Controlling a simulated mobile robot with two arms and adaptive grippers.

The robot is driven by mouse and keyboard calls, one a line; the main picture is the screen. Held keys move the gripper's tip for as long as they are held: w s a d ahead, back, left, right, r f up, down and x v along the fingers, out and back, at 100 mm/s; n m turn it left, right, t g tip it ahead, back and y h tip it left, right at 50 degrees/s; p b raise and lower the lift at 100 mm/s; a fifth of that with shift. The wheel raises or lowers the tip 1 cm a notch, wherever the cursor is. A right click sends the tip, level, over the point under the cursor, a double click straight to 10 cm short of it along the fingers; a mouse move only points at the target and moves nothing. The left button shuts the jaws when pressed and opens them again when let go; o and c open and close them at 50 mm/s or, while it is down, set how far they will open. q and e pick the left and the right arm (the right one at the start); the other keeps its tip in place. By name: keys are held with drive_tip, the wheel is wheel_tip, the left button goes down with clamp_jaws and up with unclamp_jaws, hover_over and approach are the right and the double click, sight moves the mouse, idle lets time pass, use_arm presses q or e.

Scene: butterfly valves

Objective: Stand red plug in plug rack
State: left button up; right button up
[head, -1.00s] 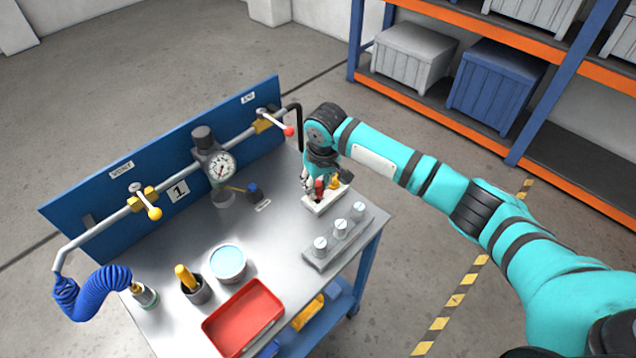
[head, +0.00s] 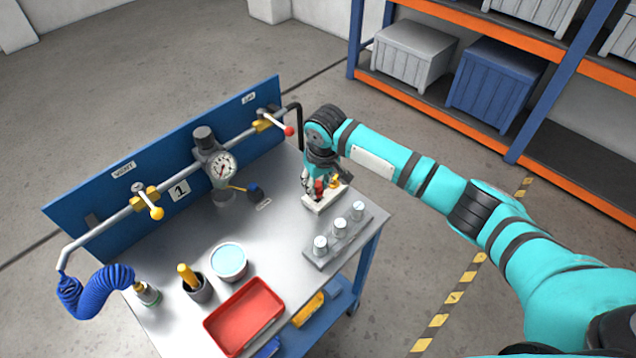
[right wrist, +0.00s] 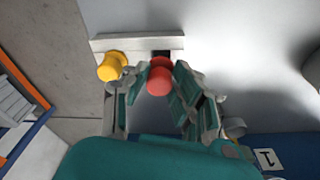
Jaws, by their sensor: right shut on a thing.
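The red plug (head: 319,186) is between the fingers of my right gripper (head: 318,182), at the plug rack (head: 326,201) on the bench. In the right wrist view the red plug (right wrist: 159,78) shows from above, with my right gripper's fingers (right wrist: 158,85) shut on it from both sides. The light plug rack (right wrist: 140,42) lies under it, with a dark square opening right behind the red plug. A yellow plug (right wrist: 112,66) stands in the rack beside it. Whether the red plug's lower end is in a hole is hidden. My left gripper is not in view.
A grey block with several metal cylinders (head: 340,229) stands close in front of the rack. The pipe with gauge (head: 221,169) and valve handles runs along the blue panel behind. A red tray (head: 243,318), a cup and a blue-topped tub (head: 229,262) stand at the front left.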

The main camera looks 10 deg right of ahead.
drive_tip(key=shift+f+p, duration=0.1)
drive_tip(key=shift+p, duration=0.5)
idle(0.6)
drive_tip(key=shift+p, duration=0.3)
drive_tip(key=shift+f+p, duration=0.35)
drive_tip(key=shift+f, duration=0.3)
idle(0.9)
drive_tip(key=shift+f, duration=0.3)
idle(0.8)
drive_tip(key=o, duration=1.4)
drive_tip(key=shift+r+p, duration=3.75)
drive_tip(key=shift+p, duration=0.3)
